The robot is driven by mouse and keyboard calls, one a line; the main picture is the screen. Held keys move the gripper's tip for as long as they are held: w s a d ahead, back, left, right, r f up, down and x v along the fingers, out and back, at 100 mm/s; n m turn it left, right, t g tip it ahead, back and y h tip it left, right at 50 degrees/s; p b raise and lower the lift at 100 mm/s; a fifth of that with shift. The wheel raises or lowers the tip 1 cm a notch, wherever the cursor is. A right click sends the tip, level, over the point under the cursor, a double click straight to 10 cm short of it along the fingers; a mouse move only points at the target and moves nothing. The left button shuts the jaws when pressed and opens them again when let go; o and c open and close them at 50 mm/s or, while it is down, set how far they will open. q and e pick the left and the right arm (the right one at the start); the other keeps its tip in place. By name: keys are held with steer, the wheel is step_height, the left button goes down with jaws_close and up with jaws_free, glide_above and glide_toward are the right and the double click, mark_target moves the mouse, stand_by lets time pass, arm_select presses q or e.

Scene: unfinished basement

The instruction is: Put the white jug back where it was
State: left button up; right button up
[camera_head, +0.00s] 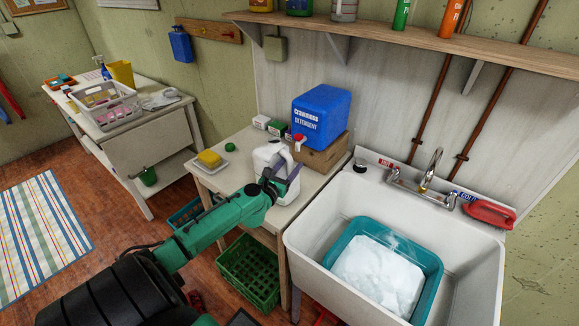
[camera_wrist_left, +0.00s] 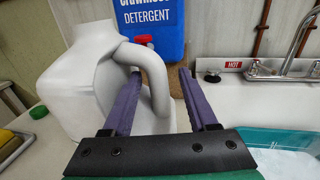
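The white jug (camera_head: 267,158) stands upright on the small table (camera_head: 212,178) beside the sink. In the left wrist view the jug (camera_wrist_left: 72,85) fills the left side, with its curved handle (camera_wrist_left: 156,78) toward me. My left gripper (camera_head: 284,175) is at the jug's handle. In the left wrist view its two purple fingers (camera_wrist_left: 160,72) are apart, one on each side of the handle. The left finger reaches into the handle's loop, and a gap shows between the handle and the right finger. My right gripper is not in view.
A blue detergent container (camera_head: 321,114) stands on a cardboard box (camera_head: 320,156) behind the jug. A yellow sponge (camera_head: 209,158) on a dish and a green cap (camera_head: 231,147) lie left of it. The sink (camera_head: 462,268) at right holds a teal basin (camera_head: 435,262) with white suds.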

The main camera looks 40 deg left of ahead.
arm_select(q)
steer(key=shift+s+d, duration=0.15)
steer(key=shift+s, duration=0.5)
steer(key=s+d+b, duration=0.1)
steer(key=s+d, duration=0.1)
steer(key=s, duration=0.8)
steer(key=shift+s, duration=0.3)
steer(key=shift+w, duration=0.1)
